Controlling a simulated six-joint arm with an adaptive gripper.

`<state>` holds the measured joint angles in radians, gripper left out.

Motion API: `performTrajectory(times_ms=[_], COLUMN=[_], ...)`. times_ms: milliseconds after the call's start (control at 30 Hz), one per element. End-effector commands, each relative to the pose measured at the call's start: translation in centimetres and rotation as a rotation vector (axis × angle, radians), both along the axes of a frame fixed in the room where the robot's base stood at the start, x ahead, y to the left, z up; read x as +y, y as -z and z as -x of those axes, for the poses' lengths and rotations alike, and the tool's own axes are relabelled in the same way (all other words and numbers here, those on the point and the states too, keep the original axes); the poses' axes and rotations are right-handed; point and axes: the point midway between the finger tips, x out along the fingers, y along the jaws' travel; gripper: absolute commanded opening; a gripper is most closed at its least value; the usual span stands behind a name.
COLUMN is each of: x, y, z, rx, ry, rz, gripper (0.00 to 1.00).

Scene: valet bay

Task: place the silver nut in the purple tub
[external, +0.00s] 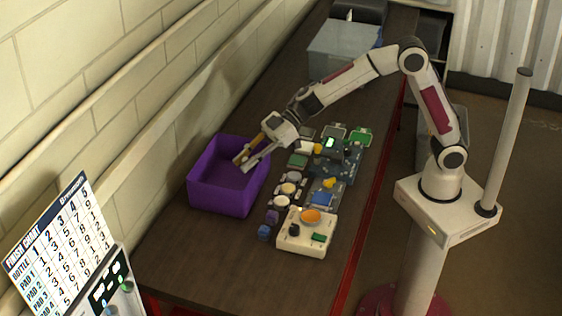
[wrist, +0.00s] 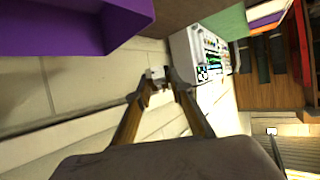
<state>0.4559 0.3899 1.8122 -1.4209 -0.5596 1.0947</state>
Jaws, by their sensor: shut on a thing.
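The purple tub (external: 228,196) stands on the dark bench against the wall, open side up. My gripper (external: 242,164) is at its right side in the external view, with the fingertips appearing over the opening near the right rim. In the wrist view my gripper (wrist: 155,82) is shut on a small pale silver piece, the silver nut (wrist: 155,73), held at the very tips. A corner of the purple tub (wrist: 125,22) shows at the upper left there. The nut is too small to make out in the external view.
Right of the tub are several small pads and pots and a cream polishing unit (external: 306,232) with an orange pad. A clear grey bin (external: 340,48) stands at the far end. The printed chart (external: 62,237) is at the lower left. Bench in front of the tub is bare.

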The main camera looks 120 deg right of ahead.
Motion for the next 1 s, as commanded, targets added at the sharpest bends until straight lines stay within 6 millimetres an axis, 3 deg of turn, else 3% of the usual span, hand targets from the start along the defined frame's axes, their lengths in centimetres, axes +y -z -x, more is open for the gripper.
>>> performTrajectory(times_ms=[467, 767, 1000], x=[-8.6, -13.7, -17.5], y=[-0.2, 1.2, 3.1], z=[3.0, 7.1, 11.5], rx=[0.002, 0.002, 0.003], ry=[-0.131, -0.219, -0.28], rz=[-0.003, -0.005, -0.006], gripper=[0.0, 0.0, 0.0])
